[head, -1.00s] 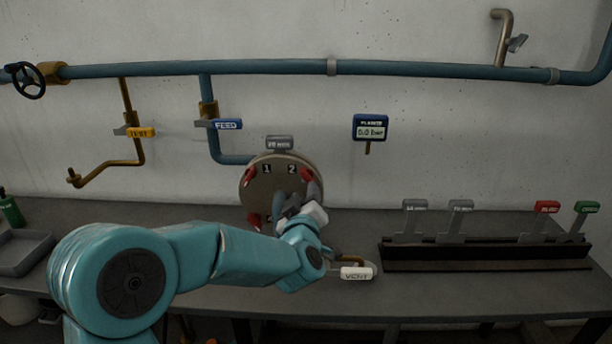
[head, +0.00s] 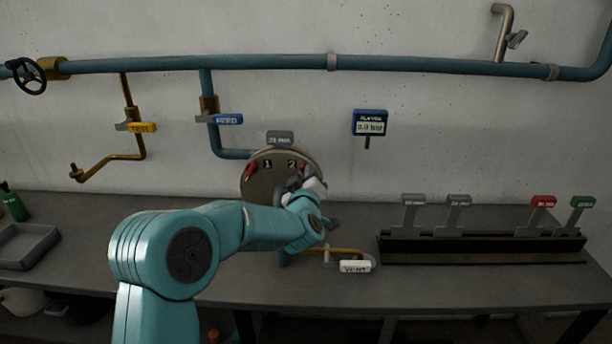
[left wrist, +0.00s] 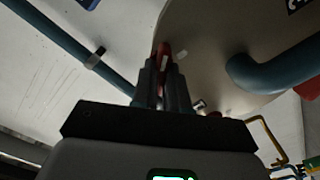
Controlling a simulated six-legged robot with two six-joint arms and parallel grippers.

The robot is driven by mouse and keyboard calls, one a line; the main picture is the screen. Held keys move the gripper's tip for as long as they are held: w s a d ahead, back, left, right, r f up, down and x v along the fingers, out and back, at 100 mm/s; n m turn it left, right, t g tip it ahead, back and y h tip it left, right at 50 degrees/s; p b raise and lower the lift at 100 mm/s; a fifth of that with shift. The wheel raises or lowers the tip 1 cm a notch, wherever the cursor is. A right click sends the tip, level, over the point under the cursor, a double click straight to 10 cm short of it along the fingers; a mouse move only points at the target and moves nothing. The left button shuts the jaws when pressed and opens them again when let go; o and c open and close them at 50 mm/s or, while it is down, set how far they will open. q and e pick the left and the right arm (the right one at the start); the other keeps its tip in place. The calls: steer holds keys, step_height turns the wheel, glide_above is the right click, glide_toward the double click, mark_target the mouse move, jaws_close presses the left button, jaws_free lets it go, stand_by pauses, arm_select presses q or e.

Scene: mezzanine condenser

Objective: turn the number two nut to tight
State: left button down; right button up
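The round grey flange plate (head: 262,185) on the wall carries the numbers 1 and 2 and red nuts. The red number one nut (head: 249,171) shows at its upper left. The number two nut (head: 302,169) is mostly hidden behind my left gripper (head: 298,184); only a little red shows. In the left wrist view, the fingers of my left gripper (left wrist: 165,80) stand close together on either side of the red nut (left wrist: 164,50), seemingly closed on it. The lower part of the plate is hidden by my left arm. My right gripper is not in view.
A blue pipe (left wrist: 275,70) meets the plate beside the fingers. The VENT handle (head: 355,266) on its brass pipe lies below right of the plate. A dark rack (head: 485,249) with several tagged tools stands right. A grey tray (head: 28,246) is at left.

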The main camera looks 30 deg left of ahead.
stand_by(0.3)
arm_select(q)
steer(key=shift+w+d+r+m+p, duration=0.1)
steer(key=shift+m+p, duration=0.55)
steer(key=shift+m, duration=2.65)
steer(key=shift+w+r+m+p, duration=0.1)
steer(key=shift+m+p, duration=0.55)
steer(key=shift+m, duration=2.65)
steer(key=c, duration=1.2)
jaws_free()
steer(key=shift+o, duration=0.3)
steer(key=shift+f, duration=0.1)
steer(key=shift+s+d, duration=0.1)
